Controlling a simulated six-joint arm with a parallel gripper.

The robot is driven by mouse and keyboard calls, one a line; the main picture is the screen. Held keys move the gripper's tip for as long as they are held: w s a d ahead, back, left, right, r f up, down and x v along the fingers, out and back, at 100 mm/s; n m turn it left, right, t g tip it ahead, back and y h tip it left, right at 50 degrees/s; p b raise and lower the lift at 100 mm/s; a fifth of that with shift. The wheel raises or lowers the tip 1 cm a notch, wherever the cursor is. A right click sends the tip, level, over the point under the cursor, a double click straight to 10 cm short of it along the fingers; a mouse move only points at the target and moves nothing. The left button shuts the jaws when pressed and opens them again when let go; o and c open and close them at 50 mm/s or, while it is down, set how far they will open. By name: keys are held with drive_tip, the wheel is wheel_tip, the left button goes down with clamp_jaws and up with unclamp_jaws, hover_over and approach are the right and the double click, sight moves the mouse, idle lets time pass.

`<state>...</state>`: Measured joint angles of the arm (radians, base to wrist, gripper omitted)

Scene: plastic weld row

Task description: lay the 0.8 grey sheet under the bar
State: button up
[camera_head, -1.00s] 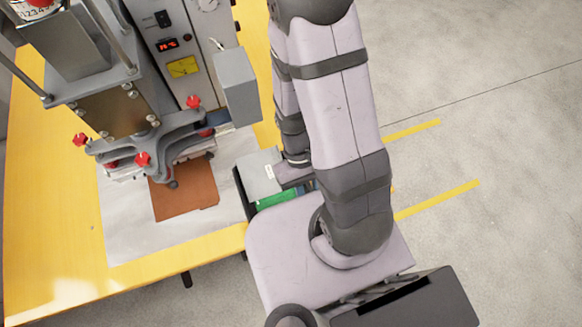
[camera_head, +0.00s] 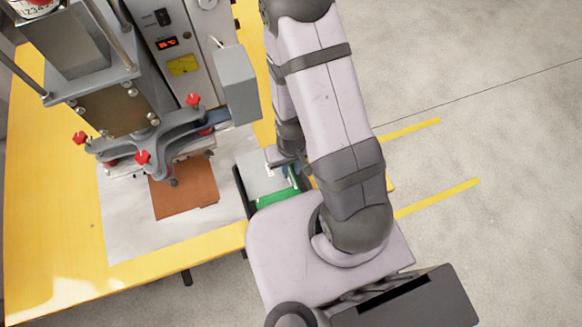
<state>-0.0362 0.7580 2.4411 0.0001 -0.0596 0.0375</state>
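A grey sheet (camera_head: 259,182) shows at the dark-edged holder just right of the white mat. A green sheet (camera_head: 277,198) shows beside it at the near side. I cannot read a thickness on the grey sheet. My gripper (camera_head: 279,163) is at the far right edge of the grey sheet, partly hidden by my arm. I cannot tell whether its fingers are apart or touch the sheet. The press with its bar (camera_head: 160,150) stands to the left. A brown sheet (camera_head: 184,190) lies on the mat, its far edge at the press head.
The white mat (camera_head: 130,226) lies on the yellow table (camera_head: 55,235), clear around the brown sheet. Red knobs (camera_head: 143,157) stick out from the press head. A grey box (camera_head: 238,84) juts from the press's right side. Open floor lies to the right.

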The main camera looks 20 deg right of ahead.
sight(291, 182)
drive_tip(key=shift+f, duration=0.2)
drive_tip(key=shift+f+b, duration=3.45)
drive_tip(key=shift+f, duration=0.3)
clamp_jaws()
drive_tip(key=shift+r+p, duration=0.6)
